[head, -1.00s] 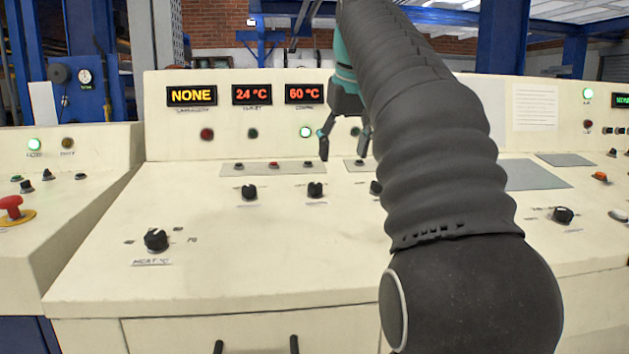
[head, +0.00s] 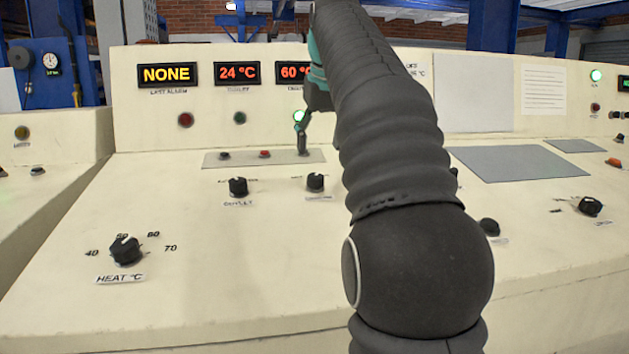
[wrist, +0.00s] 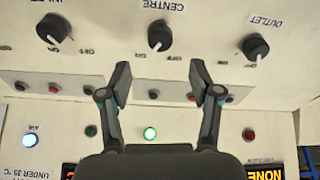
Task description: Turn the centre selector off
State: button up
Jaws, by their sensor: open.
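The centre selector (wrist: 160,35) is a black knob with a white pointer, under the label CENTRE in the inverted wrist view. Its pointer appears to be toward ON rather than OFF. It also shows on the sloping desk in the head view (head: 315,182). My gripper (wrist: 160,74) is open and empty, its two fingers spread to either side of the knob's line but short of it, not touching it. In the head view my gripper (head: 302,138) is near the back of the desk, beyond the knob, partly hidden by my arm.
The outlet knob (wrist: 256,46) and the inlet knob (wrist: 52,28) flank the centre selector. A grey strip with small buttons (head: 217,160) lies behind the knobs. A lit green lamp (wrist: 150,133) is on the upright panel. The heat knob (head: 126,250) is front left, with clear desk around it.

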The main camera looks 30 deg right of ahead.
aim_at(316, 175)
jog(key=b+x, duration=0.2)
jog(key=x, duration=0.6)
jog(key=shift+f, duration=0.2)
jog(key=shift+c, duration=0.2)
jog(key=c, duration=1.1)
